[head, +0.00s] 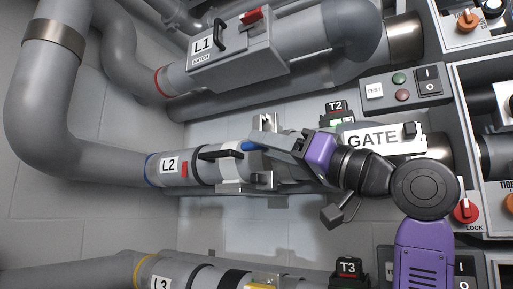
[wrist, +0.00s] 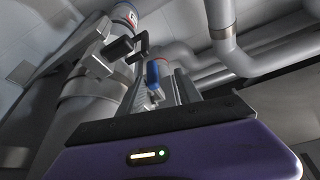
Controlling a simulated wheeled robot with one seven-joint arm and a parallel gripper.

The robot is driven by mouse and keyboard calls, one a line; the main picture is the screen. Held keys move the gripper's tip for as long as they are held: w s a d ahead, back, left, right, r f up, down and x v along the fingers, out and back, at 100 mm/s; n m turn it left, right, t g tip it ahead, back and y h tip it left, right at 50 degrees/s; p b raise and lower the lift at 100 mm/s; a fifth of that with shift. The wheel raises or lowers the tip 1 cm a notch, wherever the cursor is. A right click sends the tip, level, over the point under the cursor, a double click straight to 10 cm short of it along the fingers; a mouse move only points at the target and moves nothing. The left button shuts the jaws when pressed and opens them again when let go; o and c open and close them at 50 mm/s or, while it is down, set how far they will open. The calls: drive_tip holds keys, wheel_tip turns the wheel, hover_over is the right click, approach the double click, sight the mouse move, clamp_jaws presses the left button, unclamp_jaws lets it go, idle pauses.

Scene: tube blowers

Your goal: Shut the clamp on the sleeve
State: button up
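The L2 tube (head: 168,166) runs across the middle of the head view. A pale sleeve (head: 231,172) with a black handle (head: 222,154) sits on it. Metal clamp parts (head: 262,181) show at the sleeve's right side. A blue-tipped lever (head: 249,146) lies at the top of the sleeve, at my gripper's fingertips. My gripper (head: 263,146) reaches in from the right. In the wrist view, the blue lever grip (wrist: 153,73) appears between my two metal fingers, with a gap between them. Contact with it cannot be made out. My gripper and arm hide part of the clamp.
The L1 tube (head: 205,68) with its boxed hatch runs above, and the L3 tube (head: 180,276) below. A GATE plate (head: 385,139) and a button panel (head: 402,87) stand to the right. Open wall space lies below the L2 tube.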

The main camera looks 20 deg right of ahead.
drive_tip(key=shift+s+d+f, duration=0.1)
drive_tip(key=shift+s+d, duration=0.05)
drive_tip(key=shift+s, duration=0.05)
drive_tip(key=b+v, duration=0.3)
drive_tip(key=v, duration=0.5)
drive_tip(key=shift+d+f, duration=0.15)
drive_tip(key=shift+d, duration=0.3)
idle(0.6)
drive_tip(key=shift+s, duration=0.2)
idle(0.5)
